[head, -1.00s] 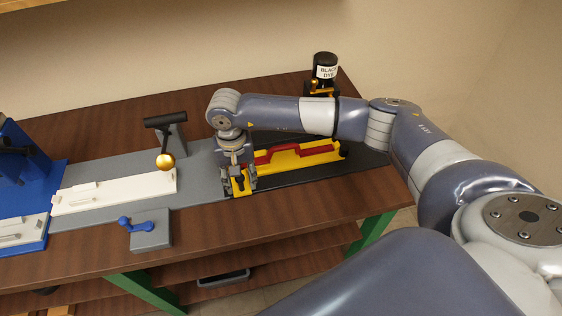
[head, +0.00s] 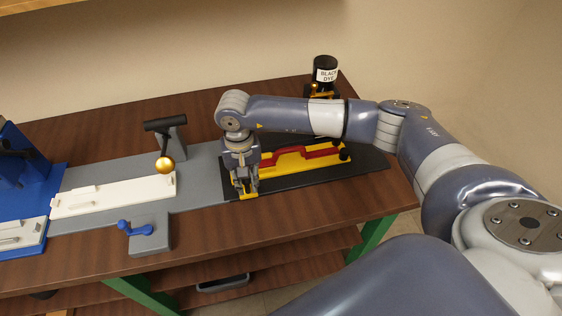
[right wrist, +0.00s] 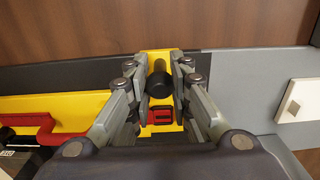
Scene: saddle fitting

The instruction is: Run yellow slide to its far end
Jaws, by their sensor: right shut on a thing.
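The yellow slide (head: 318,155) lies on a black base (head: 370,164) at the right of the bench. A dark red handle-shaped part (head: 290,154) runs along it. My right gripper (head: 246,193) points down at the slide's left end. In the right wrist view, its fingers (right wrist: 159,68) are shut on the black knob (right wrist: 159,86) that stands on the yellow slide (right wrist: 143,58). A small red square piece (right wrist: 161,116) sits beside the knob. The gripper hides part of the slide's left end in the head view. My left gripper is not in view.
A grey plate (head: 206,163) with a white strip (head: 110,194) adjoins the black base on the left. A lever with a gold ball (head: 164,165) and a blue crank (head: 135,228) stand there. A black dye bottle (head: 325,70) stands behind; a blue fixture (head: 30,172) is far left.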

